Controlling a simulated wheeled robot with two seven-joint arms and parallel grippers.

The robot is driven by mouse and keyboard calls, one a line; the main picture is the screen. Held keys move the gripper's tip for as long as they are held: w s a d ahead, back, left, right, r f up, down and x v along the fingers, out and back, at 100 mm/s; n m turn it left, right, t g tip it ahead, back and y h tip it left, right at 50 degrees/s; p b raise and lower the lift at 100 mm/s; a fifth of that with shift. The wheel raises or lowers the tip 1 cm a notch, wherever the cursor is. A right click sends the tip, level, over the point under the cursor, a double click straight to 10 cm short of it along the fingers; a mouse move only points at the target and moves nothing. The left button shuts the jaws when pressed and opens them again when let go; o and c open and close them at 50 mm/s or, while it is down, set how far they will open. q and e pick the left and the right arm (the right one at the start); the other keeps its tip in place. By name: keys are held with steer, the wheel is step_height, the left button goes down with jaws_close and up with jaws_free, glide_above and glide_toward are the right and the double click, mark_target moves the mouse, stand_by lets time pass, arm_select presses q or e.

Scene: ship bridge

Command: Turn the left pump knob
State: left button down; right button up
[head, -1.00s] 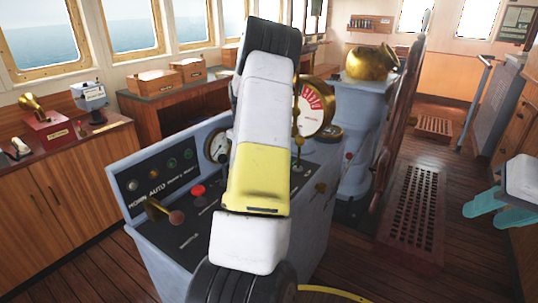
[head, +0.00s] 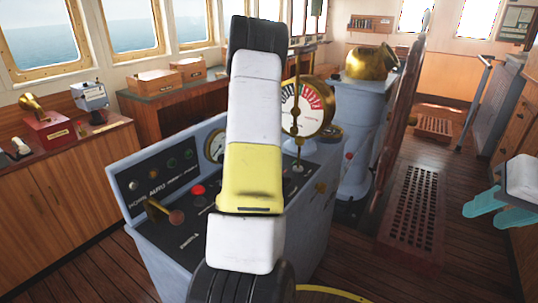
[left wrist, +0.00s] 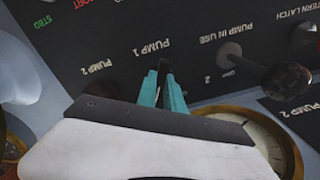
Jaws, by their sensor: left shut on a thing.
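The console panel (left wrist: 75,25) fills the left wrist view upside down, with labels such as PUMP 1, PUMP 2 and PUMP IN USE. My left gripper (left wrist: 165,75) is at the panel by the PUMP 1 label, its teal fingers close together. It is shut on the pump knob there, which the fingers mostly hide. In the head view my left arm covers the middle of the console (head: 170,255) and hides the left gripper. My right gripper (head: 484,213) is open and empty at the right edge, away from the console.
A brass-rimmed gauge (head: 306,108) stands behind my left arm. A brass lever with a dark ball (head: 176,216) and a red button (head: 199,190) are on the console's left part.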

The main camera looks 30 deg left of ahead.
arm_select(q)
steer(key=c, duration=1.5)
jaws_free()
steer(key=shift+o, duration=0.2)
steer(key=shift+r, duration=0.1)
step_height(320, 180, up, 8)
steer(key=shift+f, duration=0.15)
